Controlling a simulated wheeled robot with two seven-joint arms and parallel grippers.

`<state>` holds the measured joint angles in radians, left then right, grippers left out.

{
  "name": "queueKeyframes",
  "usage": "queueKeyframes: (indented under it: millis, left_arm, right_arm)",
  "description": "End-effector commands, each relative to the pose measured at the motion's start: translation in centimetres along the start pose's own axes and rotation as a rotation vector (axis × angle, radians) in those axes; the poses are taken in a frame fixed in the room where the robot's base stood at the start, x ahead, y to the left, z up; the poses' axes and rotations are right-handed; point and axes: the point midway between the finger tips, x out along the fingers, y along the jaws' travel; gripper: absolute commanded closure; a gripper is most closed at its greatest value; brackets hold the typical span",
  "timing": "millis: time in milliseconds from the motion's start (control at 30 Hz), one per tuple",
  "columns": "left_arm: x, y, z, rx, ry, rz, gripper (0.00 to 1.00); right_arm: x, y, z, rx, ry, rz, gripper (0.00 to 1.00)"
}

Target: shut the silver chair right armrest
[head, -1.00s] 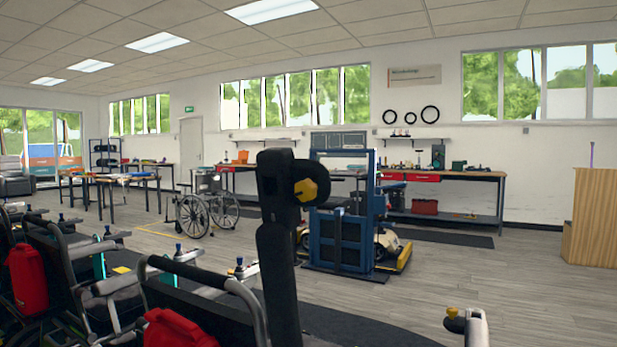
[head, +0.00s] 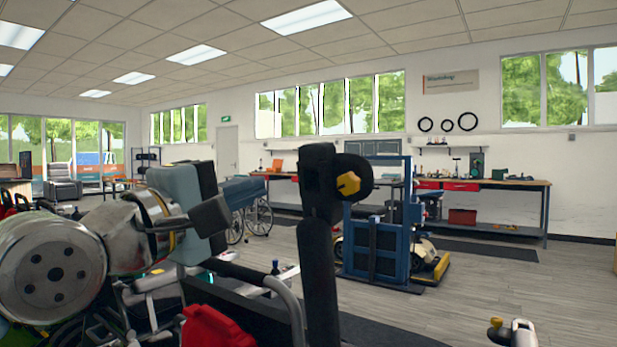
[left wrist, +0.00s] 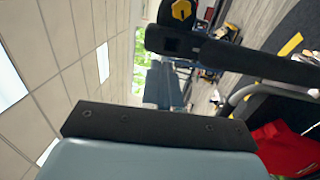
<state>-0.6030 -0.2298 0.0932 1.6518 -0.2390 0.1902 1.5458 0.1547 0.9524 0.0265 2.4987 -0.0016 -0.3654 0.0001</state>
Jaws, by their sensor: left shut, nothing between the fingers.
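A black armrest (head: 322,250) with a yellow knob near its top stands upright in the middle of the head view. It looks like the right armrest of the silver chair, in the raised position; its lower end runs out of the frame. In the left wrist view the armrest (left wrist: 235,58) crosses the upper right, beyond the fingers. My left gripper (head: 212,215) comes in from the left, shut and empty, to the left of the armrest with a visible gap in the head view. My right gripper is not in view.
A red object (head: 212,328) and a curved grey tube (head: 288,305) are low beside the armrest. A silver tube end with a yellow knob (head: 495,323) shows at bottom right. A blue lift frame (head: 375,235) and a wheelchair (head: 255,218) stand farther back. Open floor lies right.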

Motion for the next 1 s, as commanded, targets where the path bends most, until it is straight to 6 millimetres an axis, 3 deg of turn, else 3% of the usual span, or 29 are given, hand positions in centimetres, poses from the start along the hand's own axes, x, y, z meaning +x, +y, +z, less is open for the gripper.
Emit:
queueKeyframes:
  millis: [167,600,800,1000]
  left_arm:
    - [2.2,0.3,0.1,-0.004,-0.002,-0.001,1.0]
    - [11.2,0.4,0.0,-0.001,-0.001,-0.001,1.0]
    - [13.3,0.2,0.0,-0.002,0.0,0.001,1.0]
    - [13.8,0.1,0.0,-0.001,0.0,0.001,1.0]
  right_arm:
    - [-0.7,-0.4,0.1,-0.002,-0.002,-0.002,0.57]
    - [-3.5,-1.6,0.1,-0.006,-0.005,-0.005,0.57]
    - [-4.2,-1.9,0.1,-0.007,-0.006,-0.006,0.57]
    - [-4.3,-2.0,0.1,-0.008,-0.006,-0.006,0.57]
